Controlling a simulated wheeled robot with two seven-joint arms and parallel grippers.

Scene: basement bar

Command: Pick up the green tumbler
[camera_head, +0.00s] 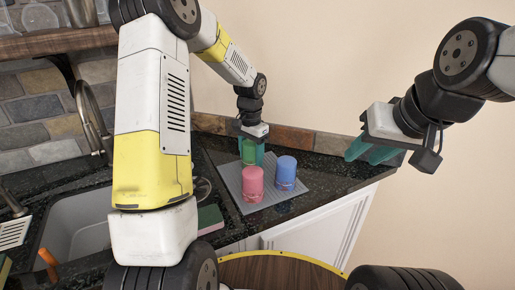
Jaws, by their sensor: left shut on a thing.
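The green tumbler (248,151) is at the back of a grey mat (284,199) on the dark counter. My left gripper (252,154) reaches down from above and is shut on the green tumbler, its teal fingers at the tumbler's sides. I cannot tell whether the tumbler's base touches the mat. My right gripper (370,152) is in the air at the right, away from the tumblers. Its teal fingers look spread apart, with nothing between them.
A pink tumbler (252,184) stands on the mat in front of the green one, and a blue tumbler (285,173) stands to its right. A sink (75,222) with a faucet (92,120) lies left. A wooden shelf (58,43) is at upper left.

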